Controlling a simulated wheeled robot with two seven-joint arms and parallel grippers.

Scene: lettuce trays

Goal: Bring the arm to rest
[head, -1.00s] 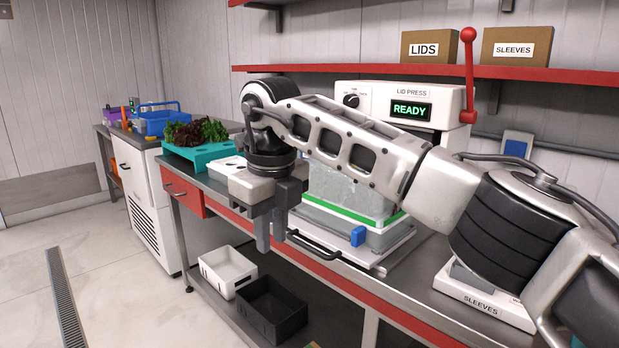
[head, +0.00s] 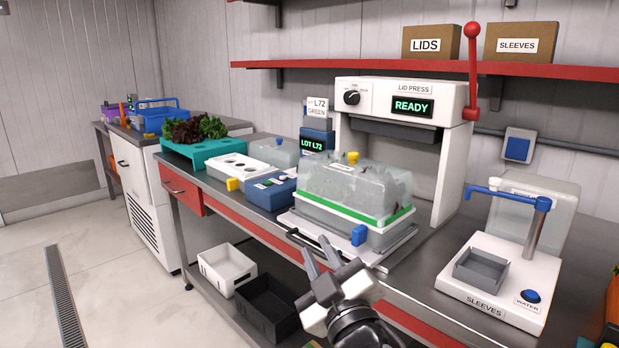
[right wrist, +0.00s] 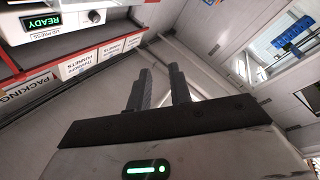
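My right gripper (head: 316,245) is low in the head view, in front of the bench's front edge, below the lid press tray. Its fingers point up and to the left. The right wrist view shows the two fingers (right wrist: 160,70) apart with nothing between them. The gripper is open and empty. Most of my right arm is out of the head view. My left gripper is not in view.
The lid press (head: 405,105) reads READY. A clear-lidded tray (head: 355,192) sits on its sliding plate. A water station (head: 498,285) stands to the right. A teal lettuce tray (head: 208,151) is at the left. Bins (head: 226,268) sit on the lower shelf.

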